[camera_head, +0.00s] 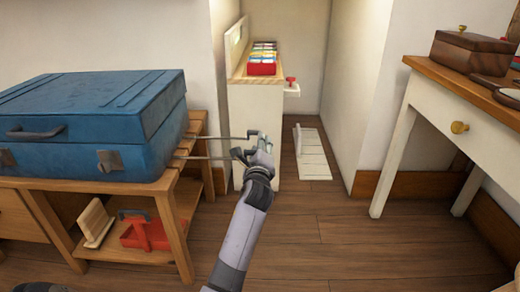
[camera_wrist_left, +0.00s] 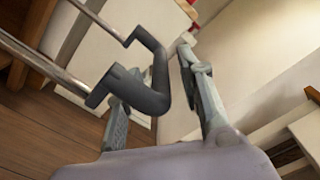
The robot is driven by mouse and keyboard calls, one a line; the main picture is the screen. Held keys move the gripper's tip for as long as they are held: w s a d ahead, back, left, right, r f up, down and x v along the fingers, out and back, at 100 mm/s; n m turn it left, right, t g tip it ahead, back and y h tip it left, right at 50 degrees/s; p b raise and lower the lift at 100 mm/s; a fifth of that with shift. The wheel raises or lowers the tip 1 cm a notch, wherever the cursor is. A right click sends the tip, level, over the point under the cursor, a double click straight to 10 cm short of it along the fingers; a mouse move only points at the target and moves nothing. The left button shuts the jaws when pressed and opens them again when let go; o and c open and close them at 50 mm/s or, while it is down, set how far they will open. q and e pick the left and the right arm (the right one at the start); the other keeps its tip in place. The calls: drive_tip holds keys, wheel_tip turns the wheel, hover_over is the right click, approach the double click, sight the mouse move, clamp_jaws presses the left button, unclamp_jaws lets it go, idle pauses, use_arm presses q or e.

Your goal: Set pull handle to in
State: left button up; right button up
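The pull handle (camera_wrist_left: 155,90) is a dark grey grip on two thin metal rods. In the head view the rods reach right from the blue suitcase (camera_head: 95,130), so the handle is drawn out. My left gripper (camera_head: 250,147) is at the rods' outer end and hides most of the grip there. In the left wrist view the fingers of my left gripper (camera_wrist_left: 165,110) are spread. The grip lies at the gap between them, close to the left finger and apart from the right one. My right gripper is in neither view.
The suitcase lies on a wooden bench (camera_head: 185,190) with a red caddy (camera_head: 145,232) below. A white cabinet (camera_head: 258,125) with a red tray (camera_head: 262,66) stands behind my gripper. A white desk (camera_head: 445,105) stands right. The floor (camera_head: 340,235) between is clear.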

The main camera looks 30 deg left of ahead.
use_arm(q)
drive_tip(key=shift+x, duration=1.15)
drive_tip(key=shift+c, duration=0.5)
clamp_jaws()
